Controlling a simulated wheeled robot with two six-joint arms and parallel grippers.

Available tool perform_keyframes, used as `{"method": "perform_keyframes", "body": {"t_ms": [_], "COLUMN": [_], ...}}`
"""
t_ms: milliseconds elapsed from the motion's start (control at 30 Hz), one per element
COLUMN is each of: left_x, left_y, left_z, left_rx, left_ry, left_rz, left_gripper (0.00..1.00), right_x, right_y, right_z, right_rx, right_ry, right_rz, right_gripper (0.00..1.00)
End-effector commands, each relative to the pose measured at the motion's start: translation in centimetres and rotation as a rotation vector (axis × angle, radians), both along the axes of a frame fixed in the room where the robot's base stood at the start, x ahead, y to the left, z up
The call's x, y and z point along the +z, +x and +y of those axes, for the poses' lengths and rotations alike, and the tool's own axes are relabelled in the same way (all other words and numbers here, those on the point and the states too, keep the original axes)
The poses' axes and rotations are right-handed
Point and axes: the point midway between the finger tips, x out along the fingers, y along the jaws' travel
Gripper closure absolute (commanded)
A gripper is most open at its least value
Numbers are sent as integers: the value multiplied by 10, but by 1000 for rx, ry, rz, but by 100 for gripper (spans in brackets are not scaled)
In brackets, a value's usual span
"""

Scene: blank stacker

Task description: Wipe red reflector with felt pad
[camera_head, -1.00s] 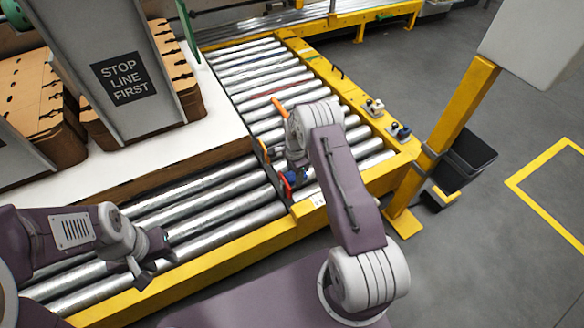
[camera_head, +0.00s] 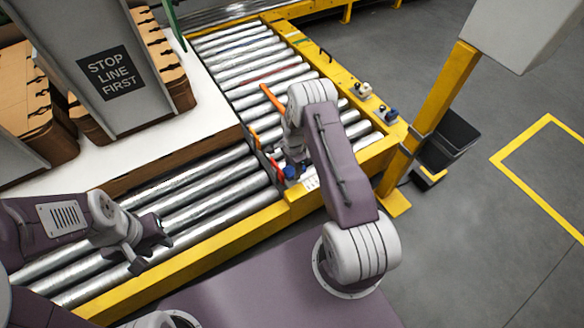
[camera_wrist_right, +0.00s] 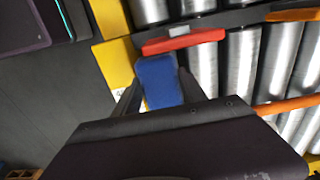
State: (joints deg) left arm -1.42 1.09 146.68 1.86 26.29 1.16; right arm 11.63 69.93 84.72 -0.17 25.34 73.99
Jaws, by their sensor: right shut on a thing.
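The blue felt pad (camera_wrist_right: 157,85) is held between the dark fingers of my right gripper (camera_wrist_right: 158,92) in the right wrist view. The pad (camera_head: 290,172) also shows as a small blue patch in the head view, below my right wrist. The red reflector (camera_wrist_right: 180,41), a red bar with a grey patch on its upper edge, lies just beyond the pad's far end. Pad and reflector look very close; I cannot tell whether they touch. My left gripper (camera_head: 150,246) is open and empty above the near rollers.
Steel rollers (camera_head: 245,58) run within a yellow frame (camera_head: 215,232). A yellow post (camera_head: 440,105) rises to the right.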

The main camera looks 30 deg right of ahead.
Motion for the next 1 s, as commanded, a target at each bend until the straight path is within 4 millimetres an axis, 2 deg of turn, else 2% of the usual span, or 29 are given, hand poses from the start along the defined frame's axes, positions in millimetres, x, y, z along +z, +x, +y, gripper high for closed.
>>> {"method": "perform_keyframes", "body": {"t_ms": [433, 867, 1000], "left_x": [-12, -13, -18], "left_y": [0, 0, 0], "left_z": [0, 0, 0], "left_rx": [0, 0, 0], "left_ry": [0, 0, 0], "left_rz": [0, 0, 0], "left_gripper": [64, 64, 64], "right_x": [-1, 0, -1], "right_y": [4, 5, 6], "right_z": [-53, -60, -72], "right_rx": [-2, -1, -4], "right_ry": [0, 0, -1], "right_rz": [-1, 0, -2], "right_gripper": [93, 93, 93]}}
